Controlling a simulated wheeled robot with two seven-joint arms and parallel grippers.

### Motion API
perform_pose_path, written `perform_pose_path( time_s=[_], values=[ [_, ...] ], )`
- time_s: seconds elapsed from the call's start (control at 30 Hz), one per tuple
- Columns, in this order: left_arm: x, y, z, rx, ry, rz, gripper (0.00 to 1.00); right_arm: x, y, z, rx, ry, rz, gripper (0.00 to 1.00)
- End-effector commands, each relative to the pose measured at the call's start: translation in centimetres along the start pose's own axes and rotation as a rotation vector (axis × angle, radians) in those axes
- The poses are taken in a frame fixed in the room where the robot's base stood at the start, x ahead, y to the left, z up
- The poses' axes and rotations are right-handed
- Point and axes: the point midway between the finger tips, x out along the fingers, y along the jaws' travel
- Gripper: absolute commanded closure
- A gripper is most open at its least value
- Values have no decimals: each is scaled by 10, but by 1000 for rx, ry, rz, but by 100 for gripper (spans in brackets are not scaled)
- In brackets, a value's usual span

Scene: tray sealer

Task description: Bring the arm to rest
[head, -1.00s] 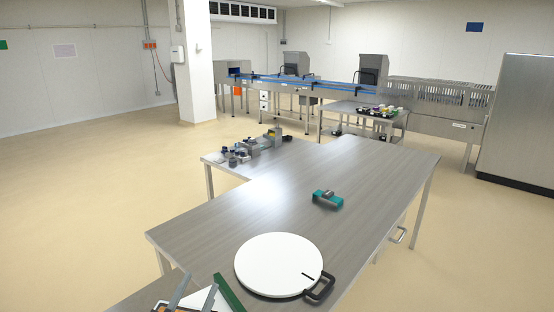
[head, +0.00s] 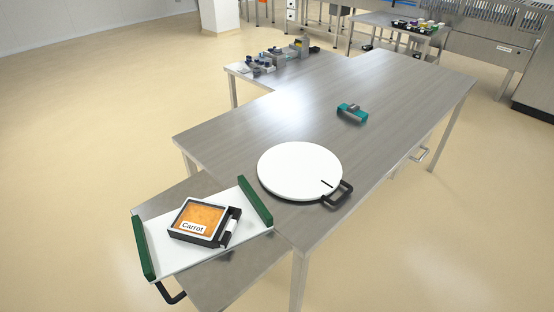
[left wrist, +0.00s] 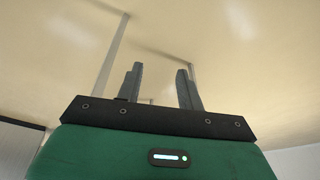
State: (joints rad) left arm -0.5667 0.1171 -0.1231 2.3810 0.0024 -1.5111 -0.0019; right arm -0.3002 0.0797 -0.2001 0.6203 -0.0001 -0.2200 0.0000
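My left gripper (left wrist: 160,85) shows in the left wrist view with its two grey fingers apart and nothing between them. Pale floor lies beyond it. Neither gripper is in the head view. In the head view a black tray labelled "Carrot" (head: 198,218), with orange contents, sits on a white board (head: 172,258) with green end rails. The board lies on a lower grey shelf at the table's near left corner.
A round white board (head: 298,170) with a black handle lies on the grey table (head: 400,100). A teal tool (head: 352,112) lies farther back. Small items (head: 262,66) stand at the far left. The table's middle is largely clear.

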Motion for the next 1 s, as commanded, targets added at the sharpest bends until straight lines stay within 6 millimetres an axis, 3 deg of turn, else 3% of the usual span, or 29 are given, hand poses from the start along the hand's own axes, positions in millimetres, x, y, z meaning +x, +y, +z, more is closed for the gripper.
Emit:
perform_pose_path(
  time_s=[0.27, 0.47, 0.7, 1.0],
  values=[
    [95, 3, 14, 4, -34, 4, 62, 0, 1, 1, -1, -1, 1, 58],
    [183, 7, 46, 9, -66, 9, 62, 0, 1, 1, 0, -1, 1, 58],
    [277, 12, 108, 17, -105, 14, 62, 0, 1, 1, 0, -1, 1, 58],
    [358, 16, 213, 28, -155, 19, 62, 0, 1, 0, 0, -1, 1, 58]
  ],
)
